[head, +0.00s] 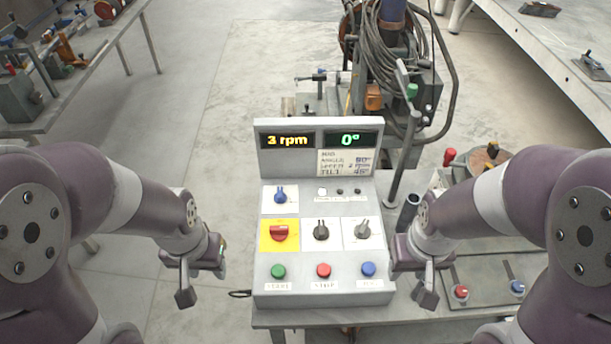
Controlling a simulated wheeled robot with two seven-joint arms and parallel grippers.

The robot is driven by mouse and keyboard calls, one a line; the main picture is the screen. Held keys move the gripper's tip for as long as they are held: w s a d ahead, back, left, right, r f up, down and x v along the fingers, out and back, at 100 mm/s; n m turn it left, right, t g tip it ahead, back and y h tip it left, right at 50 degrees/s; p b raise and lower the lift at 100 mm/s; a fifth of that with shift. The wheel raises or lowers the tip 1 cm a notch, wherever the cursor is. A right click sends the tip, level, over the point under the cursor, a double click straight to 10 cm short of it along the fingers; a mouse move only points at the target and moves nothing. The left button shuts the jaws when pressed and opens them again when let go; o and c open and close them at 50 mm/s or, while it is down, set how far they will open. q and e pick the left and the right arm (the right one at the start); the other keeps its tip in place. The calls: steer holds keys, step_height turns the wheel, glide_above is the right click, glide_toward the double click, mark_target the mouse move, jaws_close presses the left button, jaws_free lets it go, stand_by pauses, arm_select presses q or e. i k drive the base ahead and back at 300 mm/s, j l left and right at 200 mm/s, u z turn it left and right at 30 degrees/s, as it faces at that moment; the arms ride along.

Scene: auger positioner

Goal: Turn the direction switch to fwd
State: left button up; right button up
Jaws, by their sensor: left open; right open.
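The control box (322,205) stands on a table in front of me. It carries a blue knob (280,195), a red knob on a yellow plate (279,232), a black knob (321,230) and a grey knob (362,229). The labels are too small to read, so I cannot tell which knob is the direction switch or where it points. My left gripper (203,279) is open and empty, left of the box and apart from it. My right gripper (412,280) is open and empty, close beside the box's lower right edge; I cannot tell whether they touch.
Green (278,271), red (323,270) and blue (368,269) buttons line the box's front. Its displays (318,140) read 3 rpm and 0°. A cable-wrapped machine (395,75) stands behind. A plate with small knobs (490,285) lies at right.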

mark_target(321, 232)
steer(key=i+z, duration=0.1)
steer(key=z, duration=0.25)
steer(key=l+z, duration=0.1)
steer(key=z, duration=0.3)
steer(key=i+z, duration=0.15)
steer(key=z, duration=0.2)
steer(key=i+u, duration=0.1)
